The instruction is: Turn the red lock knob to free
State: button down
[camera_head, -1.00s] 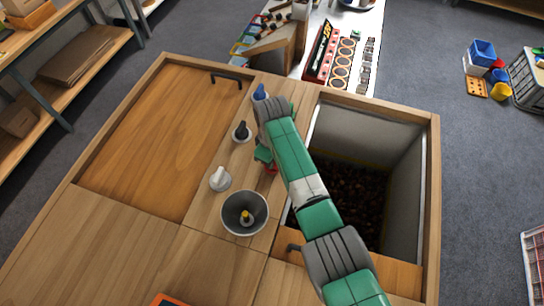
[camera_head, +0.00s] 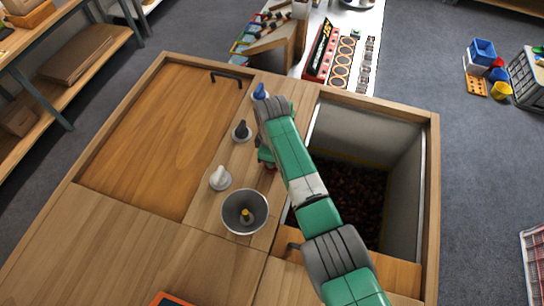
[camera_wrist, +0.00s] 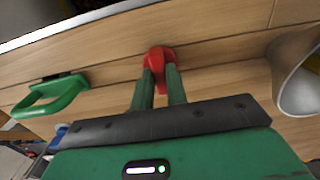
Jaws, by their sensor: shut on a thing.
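The red lock knob (camera_wrist: 159,58) is on the wooden panel, at the top middle of the wrist view. My gripper (camera_wrist: 160,72) is shut on it, with one green finger on each side of the knob. In the head view my green and grey arm reaches over the wooden bench from the lower right. There the arm covers most of the knob and the gripper, and only a small bit of red shows. The knob's markings and lock position cannot be made out.
A blue knob (camera_head: 260,92), a black knob (camera_head: 242,131) and a white knob (camera_head: 220,178) stand on the strip. A metal funnel cup (camera_head: 245,212) is nearer. An open bin (camera_head: 395,140) of chestnuts lies to the right. A green handle (camera_wrist: 52,97) is left in the wrist view.

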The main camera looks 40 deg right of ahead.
jog(key=c, duration=1.4)
grip_release()
jog(key=shift+r, duration=0.15)
notch_tip(320, 180, up, 8)
jog(key=shift+f, duration=0.2)
